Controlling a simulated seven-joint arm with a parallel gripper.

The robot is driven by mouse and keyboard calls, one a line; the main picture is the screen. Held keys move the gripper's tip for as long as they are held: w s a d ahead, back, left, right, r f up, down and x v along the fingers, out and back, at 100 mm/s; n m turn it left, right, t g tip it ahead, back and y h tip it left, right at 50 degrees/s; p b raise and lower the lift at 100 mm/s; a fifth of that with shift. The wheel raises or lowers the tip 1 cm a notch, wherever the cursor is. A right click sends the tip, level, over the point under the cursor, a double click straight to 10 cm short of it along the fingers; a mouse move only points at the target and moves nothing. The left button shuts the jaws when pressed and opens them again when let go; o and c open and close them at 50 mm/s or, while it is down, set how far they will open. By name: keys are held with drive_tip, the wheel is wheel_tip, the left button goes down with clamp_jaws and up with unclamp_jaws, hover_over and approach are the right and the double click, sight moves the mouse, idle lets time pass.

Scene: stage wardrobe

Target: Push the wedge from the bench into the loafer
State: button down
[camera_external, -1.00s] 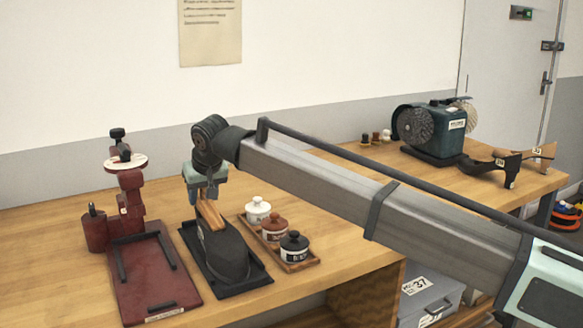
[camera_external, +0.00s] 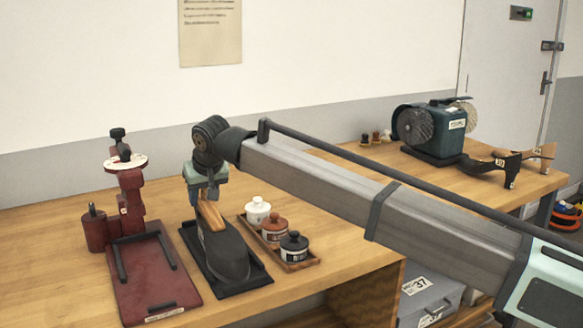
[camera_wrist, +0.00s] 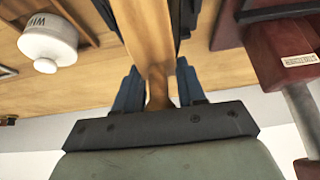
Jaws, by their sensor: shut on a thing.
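The wooden wedge (camera_external: 211,215) is a light-brown piece standing at the opening of the dark loafer (camera_external: 230,253). The loafer rests on a black tray (camera_external: 262,276) on the bench. My gripper (camera_external: 207,193) is above the loafer's heel end, pointing down and shut on the wedge. In the wrist view the wedge (camera_wrist: 150,45) runs between the blue fingers of my gripper (camera_wrist: 158,92). How deep the wedge sits in the loafer is hard to tell.
A red stand with a base plate (camera_external: 150,280) is just left of the loafer. Lidded jars on a wooden tray (camera_external: 300,265) are close on the right; the white jar (camera_wrist: 48,42) shows in the wrist view. A grinder (camera_external: 435,130) stands far right. The bench (camera_external: 50,235) is bare at the left.

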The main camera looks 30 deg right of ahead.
sight(210, 202)
drive_tip(key=shift+s+f+g, duration=0.2)
drive_tip(key=shift+s+f, duration=0.25)
drive_tip(key=shift+f, duration=0.4)
drive_tip(key=shift+s+f+g, duration=0.2)
drive_tip(key=shift+s+f, duration=0.25)
drive_tip(key=shift+f, duration=0.4)
drive_tip(key=c, duration=0.6)
unclamp_jaws()
drive_tip(key=shift+c, duration=0.2)
drive_tip(key=shift+o, duration=0.3)
drive_tip(key=shift+w+a+r, duration=0.1)
drive_tip(key=shift+w+r, duration=0.05)
drive_tip(key=shift+r, duration=0.55)
drive_tip(key=shift+w+a, duration=0.1)
drive_tip(key=shift+w, duration=0.1)
drive_tip(key=shift+w+r, duration=0.2)
drive_tip(key=shift+r, duration=3.1)
